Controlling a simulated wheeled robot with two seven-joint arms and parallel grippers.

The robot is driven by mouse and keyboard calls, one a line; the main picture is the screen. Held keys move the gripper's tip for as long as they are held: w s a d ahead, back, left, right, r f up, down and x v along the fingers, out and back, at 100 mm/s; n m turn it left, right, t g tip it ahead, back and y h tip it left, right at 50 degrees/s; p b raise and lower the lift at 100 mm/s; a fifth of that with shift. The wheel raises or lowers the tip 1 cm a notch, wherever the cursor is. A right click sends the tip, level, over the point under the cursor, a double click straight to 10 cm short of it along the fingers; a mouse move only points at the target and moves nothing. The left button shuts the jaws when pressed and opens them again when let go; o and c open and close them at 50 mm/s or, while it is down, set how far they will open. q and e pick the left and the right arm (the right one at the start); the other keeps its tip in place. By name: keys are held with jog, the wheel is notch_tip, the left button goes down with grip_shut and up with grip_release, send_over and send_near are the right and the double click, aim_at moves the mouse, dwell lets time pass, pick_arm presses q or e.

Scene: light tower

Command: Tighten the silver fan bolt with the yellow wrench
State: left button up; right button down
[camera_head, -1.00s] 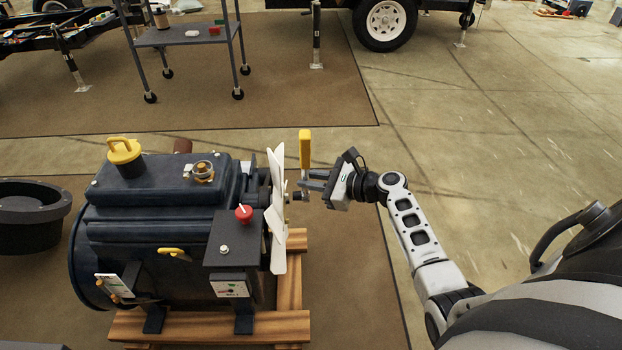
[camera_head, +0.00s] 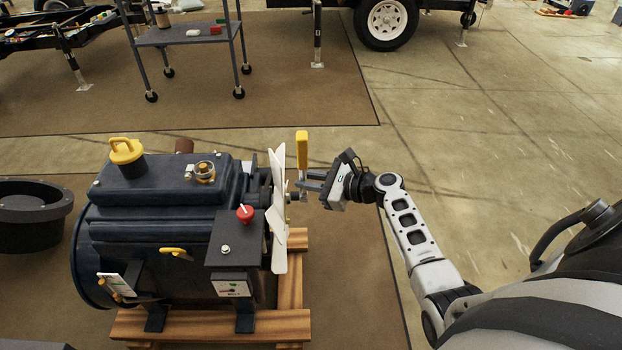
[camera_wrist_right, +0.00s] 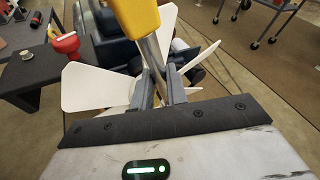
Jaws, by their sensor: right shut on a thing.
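The yellow wrench (camera_head: 302,150) stands upright at the right side of the engine's white fan (camera_head: 277,220). My right gripper (camera_head: 303,187) is shut on the wrench's silver shank, below the yellow handle. In the right wrist view the yellow handle (camera_wrist_right: 134,16) rises at the top and the shank (camera_wrist_right: 155,58) lies between the fingers (camera_wrist_right: 162,88). The wrench's lower end is close to the fan hub. The silver fan bolt is hidden behind the wrench and fingers, so I cannot tell whether the wrench is seated on it. My left gripper is not in view.
The dark blue engine (camera_head: 160,235) sits on a wooden pallet (camera_head: 210,326), with a red knob (camera_head: 244,213) near the fan. A black tub (camera_head: 30,215) stands at the left. A grey cart (camera_head: 185,36) is at the back. The floor right of the fan is clear.

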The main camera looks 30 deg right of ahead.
jog(key=shift+w+a+r, duration=0.1)
jog(key=shift+w+a, duration=0.2)
jog(key=shift+a, duration=0.15)
dwell(0.5)
jog(key=shift+w+d+r+p, duration=0.1)
jog(key=shift+w+r+p, duration=0.15)
jog(key=shift+p, duration=0.4)
jog(key=shift+w+d+m+p, duration=0.1)
jog(key=shift+w+m+p, duration=0.1)
jog(key=shift+m+p, duration=0.2)
jog(key=shift+w+g, duration=0.1)
jog(key=shift+g, duration=0.2)
jog(key=shift+w+r+p, duration=0.1)
jog(key=shift+w+p, duration=0.05)
jog(key=shift+p, duration=0.15)
jog(key=shift+w+d+m+g+p, duration=0.2)
jog(key=shift+w+m+g+p, duration=0.2)
jog(key=shift+m, duration=0.1)
